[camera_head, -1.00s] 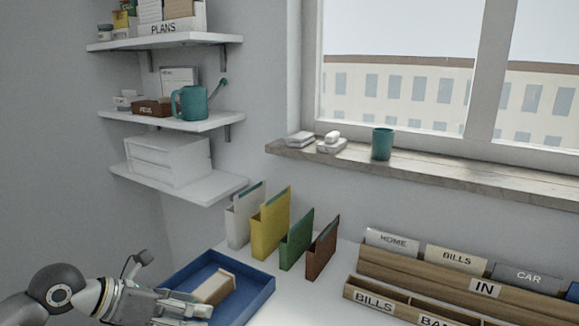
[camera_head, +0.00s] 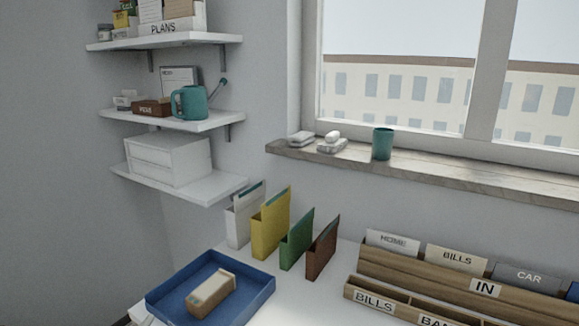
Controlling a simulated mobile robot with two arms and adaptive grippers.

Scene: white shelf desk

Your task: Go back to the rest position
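Neither of my grippers shows in the head view now. A blue tray (camera_head: 262,293) lies at the left front of the white desk. A small tan box with a pale top (camera_head: 212,294) lies in the tray, with nothing holding it.
White, yellow (camera_head: 271,228), green and brown folders stand behind the tray. Wooden file organizers (camera_head: 430,275) are at the right. White shelves (camera_head: 180,185) hang at the left. A teal cup (camera_head: 382,144) stands on the windowsill (camera_head: 460,182). The desk between tray and organizers (camera_head: 310,300) is clear.

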